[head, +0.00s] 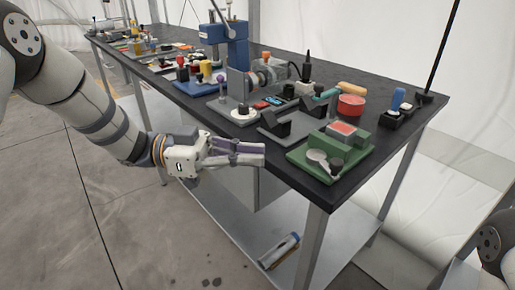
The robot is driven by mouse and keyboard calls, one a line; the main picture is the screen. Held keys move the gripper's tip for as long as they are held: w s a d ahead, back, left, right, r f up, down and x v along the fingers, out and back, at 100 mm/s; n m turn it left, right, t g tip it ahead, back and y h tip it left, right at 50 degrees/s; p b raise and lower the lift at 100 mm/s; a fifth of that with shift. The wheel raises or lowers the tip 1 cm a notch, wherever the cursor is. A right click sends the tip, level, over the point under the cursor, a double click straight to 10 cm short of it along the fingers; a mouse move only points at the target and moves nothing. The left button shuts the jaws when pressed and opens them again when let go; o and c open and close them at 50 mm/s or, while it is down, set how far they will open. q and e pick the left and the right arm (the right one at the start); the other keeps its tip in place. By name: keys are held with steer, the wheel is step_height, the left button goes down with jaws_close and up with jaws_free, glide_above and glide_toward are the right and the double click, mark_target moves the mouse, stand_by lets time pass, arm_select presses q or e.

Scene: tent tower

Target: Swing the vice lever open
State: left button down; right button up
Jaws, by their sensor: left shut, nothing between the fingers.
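I cannot tell for sure which part is the vice lever. A blue clamp-like device (228,34) stands upright at the back edge of the bench and may be the vice. A thin rod rises at its top, too small to make out well. My left gripper (262,154) is shut and empty. It is in front of the bench's near edge, well apart from the blue device and closer to the green tray. My right gripper is out of view; only part of my right arm shows at the lower right.
The dark bench (330,190) is crowded with small fixtures. A black pole (446,45) rises at the right corner. A cylinder (279,250) lies on the lower shelf.

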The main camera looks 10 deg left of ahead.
arm_select(q)
steer(key=d, duration=0.3)
steer(key=w+d, duration=0.1)
steer(key=d, duration=0.6)
steer(key=shift+w+d+p, duration=0.2)
steer(key=shift+d+p, duration=0.1)
steer(key=shift+p, duration=0.05)
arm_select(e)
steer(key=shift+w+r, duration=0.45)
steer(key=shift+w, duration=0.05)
arm_select(q)
steer(key=shift+w, duration=0.1)
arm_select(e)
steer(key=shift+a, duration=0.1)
